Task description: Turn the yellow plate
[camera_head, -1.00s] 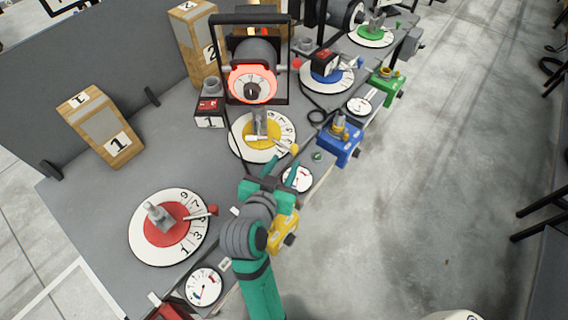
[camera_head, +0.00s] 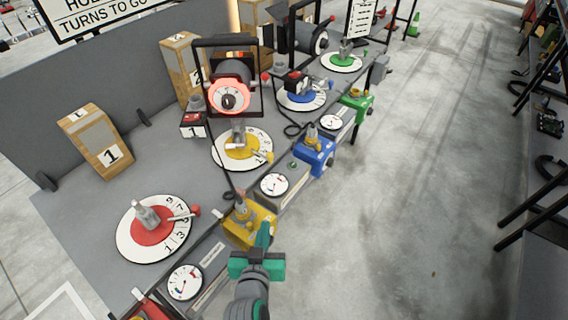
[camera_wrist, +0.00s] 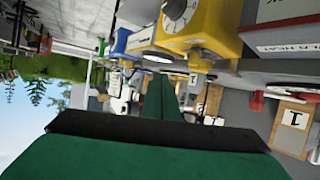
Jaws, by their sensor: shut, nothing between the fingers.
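The yellow plate (camera_head: 242,146) is a yellow disc on a white numbered dial, set on the grey bench in the head view. A grey fixture stands at its middle, and a lever with a yellow knob (camera_head: 267,156) points to its lower right. My green gripper (camera_head: 264,234) is low in the head view, shut and empty, close to the yellow box (camera_head: 250,222) on the bench's front edge. The plate and its knob lie farther up the bench, apart from the gripper. In the wrist view the yellow box (camera_wrist: 195,32) is close, above the shut fingers.
A red dial (camera_head: 152,226) lies at left, with blue (camera_head: 301,93) and green (camera_head: 343,60) dials farther back. A blue box (camera_head: 314,157) and round gauges line the front edge. A glowing heater (camera_head: 230,95) stands behind the yellow plate. The floor at right is clear.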

